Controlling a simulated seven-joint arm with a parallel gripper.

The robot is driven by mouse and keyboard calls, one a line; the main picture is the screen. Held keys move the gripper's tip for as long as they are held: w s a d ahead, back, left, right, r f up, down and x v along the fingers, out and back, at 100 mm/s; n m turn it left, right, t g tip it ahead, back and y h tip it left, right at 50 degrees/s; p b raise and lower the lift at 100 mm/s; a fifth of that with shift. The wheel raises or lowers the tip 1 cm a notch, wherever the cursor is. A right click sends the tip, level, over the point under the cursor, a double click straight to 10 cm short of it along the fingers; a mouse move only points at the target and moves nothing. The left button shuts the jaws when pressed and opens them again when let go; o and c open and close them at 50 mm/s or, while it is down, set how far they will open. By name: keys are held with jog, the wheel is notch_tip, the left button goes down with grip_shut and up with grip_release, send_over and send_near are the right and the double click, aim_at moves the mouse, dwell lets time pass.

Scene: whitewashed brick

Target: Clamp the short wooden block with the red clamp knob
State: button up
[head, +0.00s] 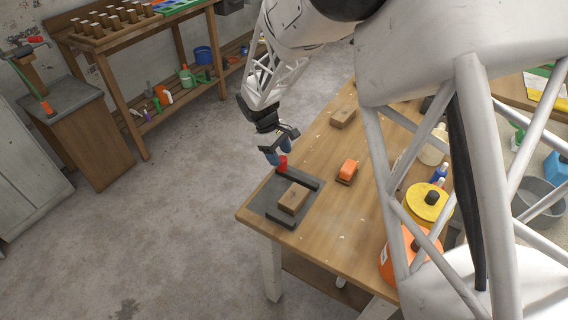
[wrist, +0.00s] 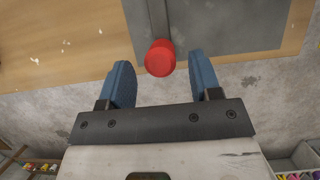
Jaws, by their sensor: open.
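The red clamp knob (head: 282,162) sits at the far end of a dark clamp bar (head: 297,179) on a grey base plate (head: 262,203) at the table's near left corner. The short wooden block (head: 293,198) lies on the plate, between the bar and a second dark bar (head: 281,219) in front. My gripper (head: 271,157) is at the knob, its blue fingers apart. In the wrist view the red knob (wrist: 160,57) shows between and slightly beyond the fingertips of my gripper (wrist: 163,75), with gaps on both sides. The block is out of the wrist view.
On the wooden table (head: 322,205) are an orange-topped block (head: 347,168) and another wooden block (head: 342,117). A yellow container (head: 428,203) and an orange container (head: 398,262) stand at the right. The table edge lies close by the plate.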

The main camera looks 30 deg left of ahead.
jog(key=shift+x, duration=2.1)
